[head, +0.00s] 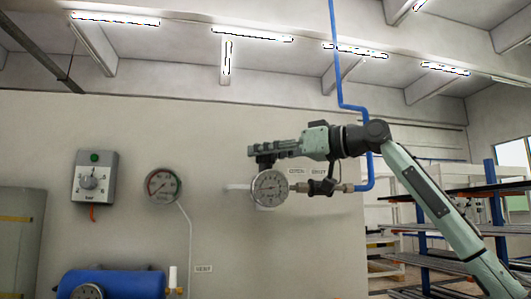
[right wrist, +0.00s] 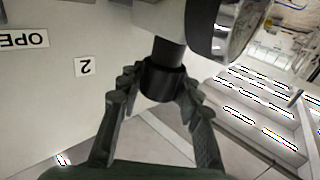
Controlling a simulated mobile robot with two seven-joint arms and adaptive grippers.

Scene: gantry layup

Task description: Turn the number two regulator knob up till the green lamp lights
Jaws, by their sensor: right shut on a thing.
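My right gripper (head: 258,150) reaches in from the right along the wall, at the top of the regulator. In the right wrist view its two ribbed fingers are closed around the black regulator knob (right wrist: 161,82), one on each side. A tag reading 2 (right wrist: 86,67) is on the wall beside it. A round white-faced gauge (head: 270,187) hangs just below the gripper in the head view. The green lamp (head: 94,157) is on top of a grey wall box (head: 81,190); it looks dark green, and I cannot tell whether it is lit. My left gripper is out of view.
A blue pipe (head: 340,85) comes down to the regulator's right side. A second gauge (head: 163,186) is on the wall to the left. A blue tank (head: 130,284) stands at lower left. Shelving racks (head: 455,235) stand at the right, behind my arm.

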